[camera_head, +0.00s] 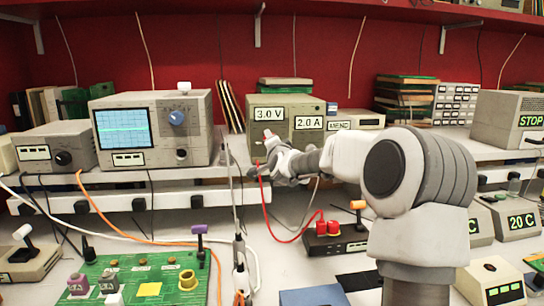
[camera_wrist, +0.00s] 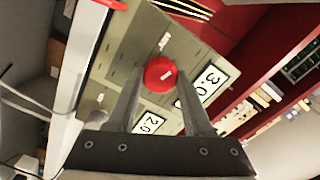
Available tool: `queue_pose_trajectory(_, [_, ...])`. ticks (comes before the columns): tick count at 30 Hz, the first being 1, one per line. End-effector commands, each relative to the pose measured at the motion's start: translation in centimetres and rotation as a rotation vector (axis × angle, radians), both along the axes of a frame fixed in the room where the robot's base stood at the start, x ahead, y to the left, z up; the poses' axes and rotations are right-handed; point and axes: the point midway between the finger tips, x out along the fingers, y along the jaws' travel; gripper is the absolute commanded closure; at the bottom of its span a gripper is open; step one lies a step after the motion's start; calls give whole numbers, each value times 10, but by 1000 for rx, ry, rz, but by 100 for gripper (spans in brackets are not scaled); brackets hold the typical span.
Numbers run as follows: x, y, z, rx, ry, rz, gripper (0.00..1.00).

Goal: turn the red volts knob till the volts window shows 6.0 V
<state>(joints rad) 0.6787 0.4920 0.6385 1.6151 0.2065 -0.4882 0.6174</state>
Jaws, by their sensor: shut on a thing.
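The power supply (camera_head: 305,102) stands on the shelf, with its volts window (camera_head: 269,113) reading 3.0 V and its amps window (camera_head: 309,123) reading 2.0 A. Both windows also show, turned, in the wrist view. The red volts knob (camera_wrist: 160,74) is round with a white pointer mark, and sits between the fingers of my gripper (camera_wrist: 160,82) in the wrist view. My gripper is shut on the knob, one finger at each side. In the head view my gripper (camera_head: 270,146) is in front of the supply's lower face and largely hides the knob.
An oscilloscope (camera_head: 150,157) stands left of the supply. A red lead (camera_head: 266,207) runs down beside my gripper to a black box with red plugs (camera_head: 335,240). A green board (camera_head: 130,279) lies on the bench at front left.

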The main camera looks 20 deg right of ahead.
Motion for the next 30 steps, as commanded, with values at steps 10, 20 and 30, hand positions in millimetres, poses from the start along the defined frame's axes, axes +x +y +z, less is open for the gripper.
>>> queue_pose_trajectory(10, [0,0,-6,321,-71,1,100])
queue_pose_trajectory(20, [0,0,-4,602,-126,1,100])
queue_pose_trajectory(30, [0,0,-3,781,-159,1,100])
